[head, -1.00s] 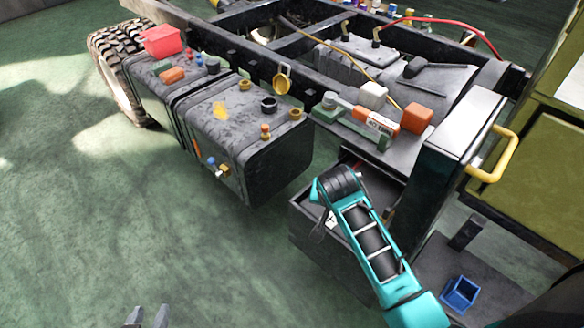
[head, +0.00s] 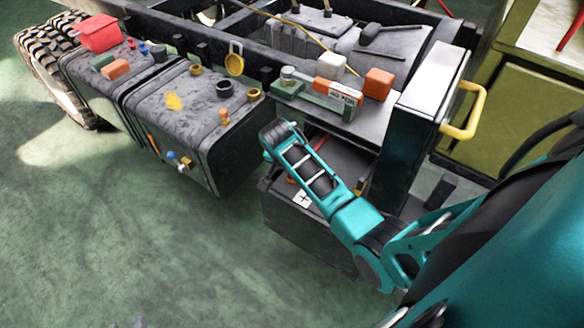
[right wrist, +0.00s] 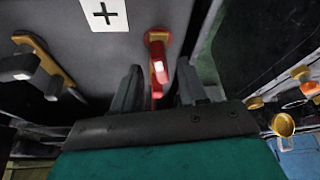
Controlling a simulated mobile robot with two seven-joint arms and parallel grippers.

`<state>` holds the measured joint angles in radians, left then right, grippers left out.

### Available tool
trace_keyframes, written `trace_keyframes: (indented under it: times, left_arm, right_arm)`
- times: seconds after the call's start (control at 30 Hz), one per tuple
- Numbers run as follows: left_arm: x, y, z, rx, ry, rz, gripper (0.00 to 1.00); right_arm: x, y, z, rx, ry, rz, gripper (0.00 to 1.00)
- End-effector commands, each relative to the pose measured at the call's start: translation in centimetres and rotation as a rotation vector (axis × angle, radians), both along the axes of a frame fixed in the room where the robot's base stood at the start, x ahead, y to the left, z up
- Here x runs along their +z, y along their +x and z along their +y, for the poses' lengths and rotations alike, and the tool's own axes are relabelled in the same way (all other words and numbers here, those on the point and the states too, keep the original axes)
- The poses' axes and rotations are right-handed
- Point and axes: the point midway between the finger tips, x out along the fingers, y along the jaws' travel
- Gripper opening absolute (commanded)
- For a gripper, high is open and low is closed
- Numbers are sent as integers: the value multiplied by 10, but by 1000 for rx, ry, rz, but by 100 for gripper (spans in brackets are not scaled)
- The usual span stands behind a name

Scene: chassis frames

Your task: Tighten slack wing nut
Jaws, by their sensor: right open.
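In the right wrist view my right gripper (right wrist: 159,84) is open, its two dark fingers apart. A red part (right wrist: 158,58) on the battery's dark top shows between and beyond them; I cannot tell whether they touch it. A brass-coloured clamp (right wrist: 58,68) with dark knob-like pieces sits to the left. I cannot make out for sure which piece is the wing nut. The dark battery (right wrist: 75,38) carries a white plus label (right wrist: 104,14). In the head view my right arm reaches over the battery box (head: 300,228), hiding the fingers. Only faint tips of my left gripper (head: 128,323) show at the bottom edge.
A grey tank (head: 185,110) with caps stands left of the battery box. A shelf above holds an orange-and-white box (head: 337,92), an orange block (head: 378,83) and a white block (head: 331,65). A dark upright post with a yellow handle (head: 464,112) stands right. The green floor at left is clear.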

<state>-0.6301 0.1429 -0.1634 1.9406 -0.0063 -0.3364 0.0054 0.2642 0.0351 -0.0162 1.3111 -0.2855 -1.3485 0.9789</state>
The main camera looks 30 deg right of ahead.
Motion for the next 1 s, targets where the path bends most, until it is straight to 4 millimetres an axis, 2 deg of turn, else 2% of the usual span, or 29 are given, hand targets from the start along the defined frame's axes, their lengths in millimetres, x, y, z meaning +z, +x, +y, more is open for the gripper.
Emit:
trace_keyframes:
  times: [0.13,0.47,0.9,1.0]
  left_arm:
    - [-5,0,0,0,0,0,43]
    - [-3,4,0,0,0,-8,43]
    - [-2,5,0,0,1,-10,43]
    - [-3,5,0,0,1,-10,43]
  right_arm:
    - [-13,3,-4,1,0,0,43]
    - [-15,4,-5,2,1,-1,43]
    - [-15,4,-4,1,0,0,1]
    - [-15,3,-5,1,0,0,0]
